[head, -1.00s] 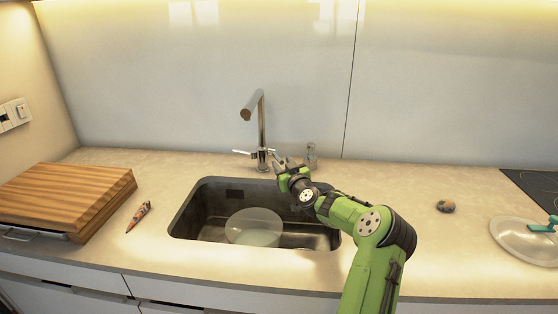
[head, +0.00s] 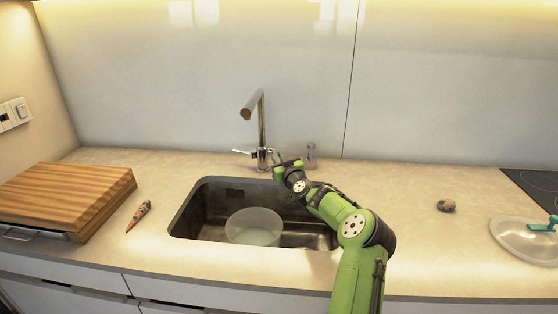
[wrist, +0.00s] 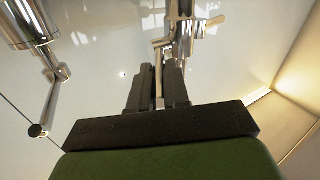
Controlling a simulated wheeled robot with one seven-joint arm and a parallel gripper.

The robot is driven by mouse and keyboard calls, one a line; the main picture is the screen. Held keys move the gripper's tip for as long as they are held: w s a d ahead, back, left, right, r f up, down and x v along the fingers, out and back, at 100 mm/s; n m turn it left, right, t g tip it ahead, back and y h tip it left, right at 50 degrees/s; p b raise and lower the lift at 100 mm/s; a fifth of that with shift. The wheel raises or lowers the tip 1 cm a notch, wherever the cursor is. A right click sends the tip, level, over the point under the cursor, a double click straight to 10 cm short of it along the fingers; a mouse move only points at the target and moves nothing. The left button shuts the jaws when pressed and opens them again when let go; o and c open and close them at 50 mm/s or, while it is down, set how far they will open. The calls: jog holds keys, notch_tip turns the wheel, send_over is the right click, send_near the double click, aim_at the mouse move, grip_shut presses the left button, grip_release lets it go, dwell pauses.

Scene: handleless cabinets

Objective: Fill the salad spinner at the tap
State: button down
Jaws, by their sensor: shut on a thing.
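No water stream shows. My gripper (head: 277,160) is at the tap's base, just right of its body. In the wrist view my gripper (wrist: 158,88) is shut on a thin metal lever of the tap (wrist: 185,35), mostly hidden between the fingers. The spinner's clear lid (head: 520,246) with a teal handle lies on the counter at the right.
A wooden board (head: 65,195) fills the left counter, with an orange patterned object (head: 138,216) beside it. A small round object (head: 446,206) and a black hob (head: 535,184) are at the right. Counter between is clear.

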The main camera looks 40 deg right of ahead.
jog(key=shift+r+g+p, duration=0.3)
jog(key=shift+r+p, duration=0.1)
jog(key=shift+p, duration=0.4)
jog(key=shift+f, duration=0.15)
jog(key=c, duration=1.1)
grip_release()
jog(key=v, duration=1.5)
jog(key=shift+s+r+b, duration=0.25)
jog(key=shift+s+b, duration=0.05)
jog(key=shift+s, duration=0.1)
